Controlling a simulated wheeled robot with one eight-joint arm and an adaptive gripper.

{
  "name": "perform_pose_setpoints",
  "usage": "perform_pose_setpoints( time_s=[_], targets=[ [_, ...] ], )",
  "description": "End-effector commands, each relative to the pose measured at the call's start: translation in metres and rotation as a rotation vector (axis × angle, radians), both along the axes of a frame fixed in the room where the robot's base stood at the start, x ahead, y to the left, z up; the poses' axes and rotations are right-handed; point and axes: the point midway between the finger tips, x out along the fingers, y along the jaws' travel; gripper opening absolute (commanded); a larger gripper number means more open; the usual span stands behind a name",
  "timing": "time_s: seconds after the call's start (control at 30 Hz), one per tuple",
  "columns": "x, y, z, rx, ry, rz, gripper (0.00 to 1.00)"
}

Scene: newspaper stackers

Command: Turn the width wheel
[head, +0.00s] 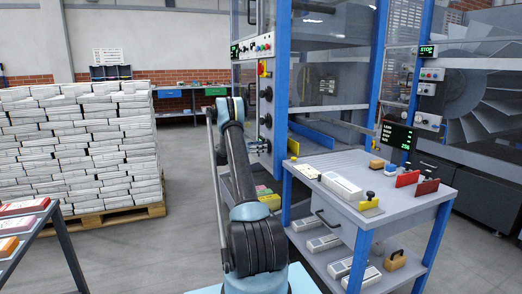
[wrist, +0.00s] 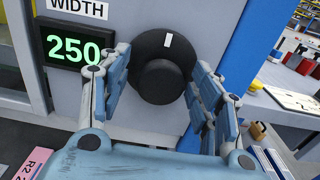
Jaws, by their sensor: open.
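The width wheel (wrist: 152,47) is a round black knob with a raised hub and a white mark near its top. It sits on a grey machine panel, right of a green display reading 250 under a WIDTH label. My gripper (wrist: 158,70) is open, with one blue-grey finger on each side of the wheel. I cannot tell whether either finger touches it. In the head view, my gripper (head: 259,146) is at the lower part of the machine's front column. I cannot clearly pick out the width wheel there.
A blue post (wrist: 236,50) stands right of the wheel. A grey worktable (head: 410,207) with papers and tools is to the right of my arm. Newspaper stacks (head: 80,150) on a pallet stand at left. Open floor (head: 185,235) lies between them and my arm.

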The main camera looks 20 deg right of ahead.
Motion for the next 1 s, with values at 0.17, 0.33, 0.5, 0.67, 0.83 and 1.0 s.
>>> perform_pose_setpoints(
  time_s=[0.17, 0.33, 0.5, 0.67, 0.83, 1.0],
  targets=[
    [0.0001, -0.0062, 0.0, 0.0, 0.0, 0.0, 0.58],
    [0.0002, -0.0063, 0.0, 0.0, 0.0, 0.0, 0.58],
    [0.0001, -0.0062, 0.0001, 0.0, 0.0, 0.0, 0.33],
    [0.0004, -0.0062, 0.0002, 0.0, 0.0, 0.001, 0.14],
    [0.0006, -0.0062, 0.0003, 0.0, -0.007, 0.001, 0.14],
    [0.0007, -0.0063, 0.0004, 0.001, -0.049, 0.002, 0.14]
  ],
)
